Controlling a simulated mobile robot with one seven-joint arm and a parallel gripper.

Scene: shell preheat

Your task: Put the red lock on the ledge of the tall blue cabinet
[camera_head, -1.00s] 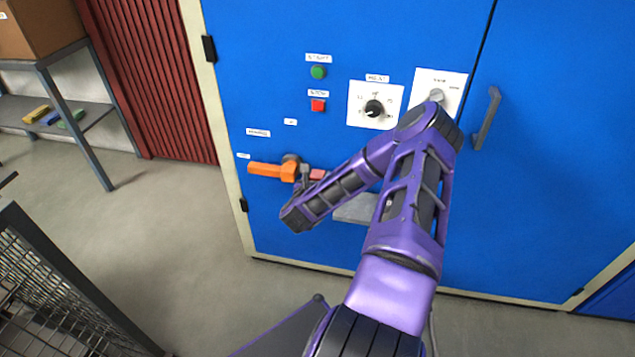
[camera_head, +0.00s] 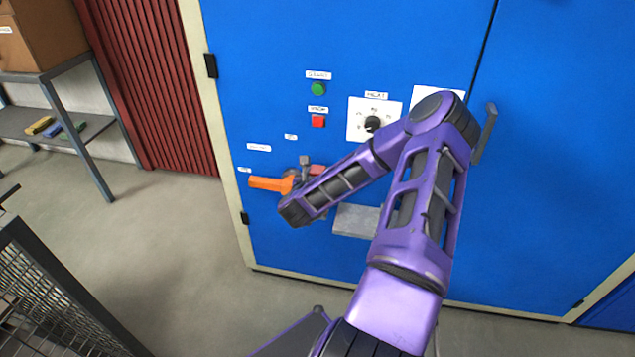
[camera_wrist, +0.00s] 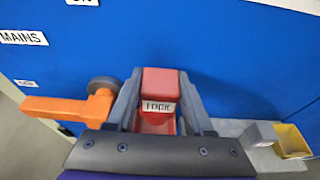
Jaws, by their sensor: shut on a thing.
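The red lock (camera_wrist: 160,90), labelled LOCK, sits between the two fingers of my gripper (camera_wrist: 160,110) in the wrist view. The fingers are shut on its sides. In the head view a small part of the red lock (camera_head: 317,169) shows beside a finger, and my forearm hides most of the gripper. The tall blue cabinet (camera_head: 270,50) stands in front of me. Its grey ledge (camera_head: 352,220) is to the right of and below the lock, partly behind my arm. The ledge (camera_wrist: 232,127) also shows at the right in the wrist view.
An orange handle (camera_head: 268,184) sticks out left of my gripper, close to it. A small yellow container (camera_wrist: 292,141) is at the ledge's right in the wrist view. Buttons and a dial (camera_head: 372,124) are above. A wire cage (camera_head: 50,300) stands at the lower left.

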